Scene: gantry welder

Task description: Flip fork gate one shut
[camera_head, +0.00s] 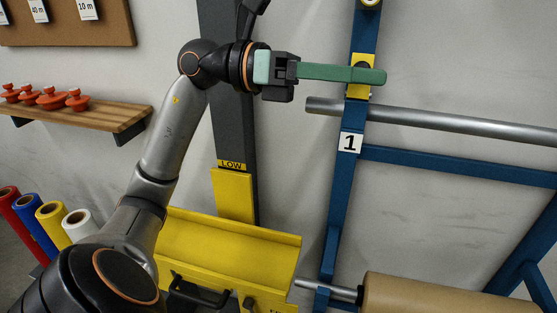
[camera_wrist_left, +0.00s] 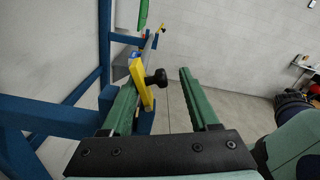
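The blue post (camera_head: 335,190) with the "1" label (camera_head: 350,143) stands right of centre in the head view. A yellow plate (camera_head: 359,91), seemingly part of fork gate one, sits high on it, just above the silver bar's level. My left gripper (camera_head: 380,76) reaches across the plate from the left, its green fingers covering its middle. In the left wrist view the fingers are apart (camera_wrist_left: 160,80). The tilted yellow plate (camera_wrist_left: 146,94) and its black knob (camera_wrist_left: 157,78) show between them, the plate close to the left finger. I cannot tell whether they touch. My right gripper is not visible.
A silver bar (camera_head: 440,119) runs right from the post, just below my gripper. A blue crossbeam (camera_head: 450,164) and a brown roll (camera_head: 450,295) lie lower. A yellow trough (camera_head: 230,240) and dark column (camera_head: 232,120) stand left of the post.

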